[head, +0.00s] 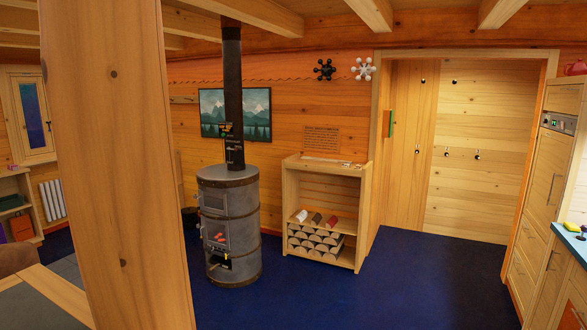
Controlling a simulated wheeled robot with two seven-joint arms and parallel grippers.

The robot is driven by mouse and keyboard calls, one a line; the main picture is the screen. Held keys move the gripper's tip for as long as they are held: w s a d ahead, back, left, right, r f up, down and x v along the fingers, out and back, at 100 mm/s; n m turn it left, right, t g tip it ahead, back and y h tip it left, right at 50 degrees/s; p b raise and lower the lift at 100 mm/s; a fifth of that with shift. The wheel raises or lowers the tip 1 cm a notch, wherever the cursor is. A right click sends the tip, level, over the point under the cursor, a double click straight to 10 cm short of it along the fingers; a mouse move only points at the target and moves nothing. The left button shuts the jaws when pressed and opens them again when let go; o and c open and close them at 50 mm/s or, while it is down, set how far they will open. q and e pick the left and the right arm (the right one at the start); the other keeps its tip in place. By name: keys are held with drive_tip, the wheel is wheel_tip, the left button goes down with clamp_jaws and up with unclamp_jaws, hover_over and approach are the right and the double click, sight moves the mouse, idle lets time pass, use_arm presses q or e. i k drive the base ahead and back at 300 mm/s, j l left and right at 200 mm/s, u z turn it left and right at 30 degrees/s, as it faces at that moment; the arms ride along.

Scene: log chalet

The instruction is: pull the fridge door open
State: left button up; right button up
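No door shows clearly as a fridge door. At the right edge of the head view stands a tall wooden cabinet front (549,165) with a long vertical handle and a control panel with a small green display above it. It is seen at a steep angle and looks closed. I cannot tell whether it is the fridge. Neither of my grippers is in view.
A wooden post (115,170) blocks the near left. A grey stove (230,225) with a black pipe and a wooden shelf (325,215) with logs stand mid-room. Blue floor (420,280) is clear toward the wooden alcove. A counter (572,243) is at right, a table (40,300) at lower left.

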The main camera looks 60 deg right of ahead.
sight(553, 152)
drive_tip(key=z, duration=3.55)
drive_tip(key=i+u, duration=0.5)
drive_tip(key=i, duration=0.8)
drive_tip(key=i+l, duration=0.1)
drive_tip(key=i, duration=1.55)
drive_tip(key=i+j+z, duration=0.15)
drive_tip(key=i, duration=0.4)
drive_tip(key=i+j+z, duration=0.15)
drive_tip(key=i, duration=0.35)
drive_tip(key=i+j+z, duration=0.15)
drive_tip(key=i, duration=0.4)
